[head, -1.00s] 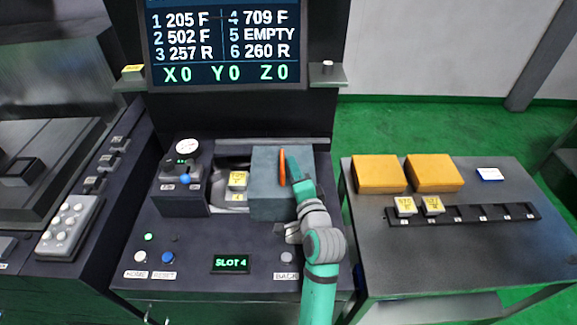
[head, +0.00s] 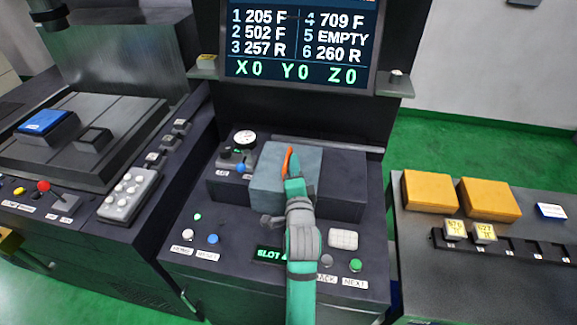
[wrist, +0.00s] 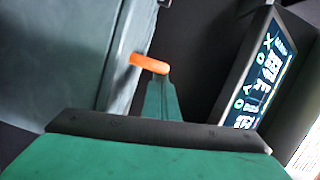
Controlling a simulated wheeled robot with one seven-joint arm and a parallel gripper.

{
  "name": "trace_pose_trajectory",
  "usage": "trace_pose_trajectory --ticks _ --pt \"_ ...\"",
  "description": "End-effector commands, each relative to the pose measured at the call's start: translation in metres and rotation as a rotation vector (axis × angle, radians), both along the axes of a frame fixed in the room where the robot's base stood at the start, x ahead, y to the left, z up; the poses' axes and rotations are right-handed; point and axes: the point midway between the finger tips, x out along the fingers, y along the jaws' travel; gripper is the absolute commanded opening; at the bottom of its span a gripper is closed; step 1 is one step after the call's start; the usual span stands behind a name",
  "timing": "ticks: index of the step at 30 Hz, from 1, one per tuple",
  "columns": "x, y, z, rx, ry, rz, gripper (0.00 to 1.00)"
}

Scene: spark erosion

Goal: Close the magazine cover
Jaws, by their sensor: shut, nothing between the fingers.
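The magazine cover (head: 268,179) is a grey-blue box on the machine's front panel. It sits at the left of its dark housing (head: 343,180), against the gauge block, and no magazine slots show. An orange bar (head: 288,160), which looks like the cover's handle, stands out at its top. My gripper (head: 293,180) is shut and empty, with its tip at the right side of the orange bar. In the wrist view the shut fingertips (wrist: 160,92) meet the orange bar (wrist: 148,64) beside the cover (wrist: 70,60); whether they touch is hard to tell.
A screen (head: 298,42) stands behind. Buttons and a slot display, partly hidden by my arm, lie in front. A gauge (head: 245,138) stands at the left. A side table (head: 500,275) with yellow boxes is at the right; a control console (head: 127,195) is at the left.

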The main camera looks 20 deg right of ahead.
Motion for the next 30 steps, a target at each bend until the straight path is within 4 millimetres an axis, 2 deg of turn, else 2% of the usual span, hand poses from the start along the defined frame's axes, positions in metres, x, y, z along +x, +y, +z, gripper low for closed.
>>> trace_pose_trajectory --ticks 15,20,23,27,30 --pt "0.004 0.005 0.0 0.002 0.0 0.007 0.0" --pt "0.002 0.0 0.001 0.004 -0.001 0.008 0.0" --pt "-0.003 -0.012 0.004 0.002 -0.002 0.003 0.0" --pt "-0.015 -0.039 0.01 0.0 -0.003 -0.011 0.0" --pt "-0.039 -0.029 0.009 0.0 -0.002 -0.013 0.0"
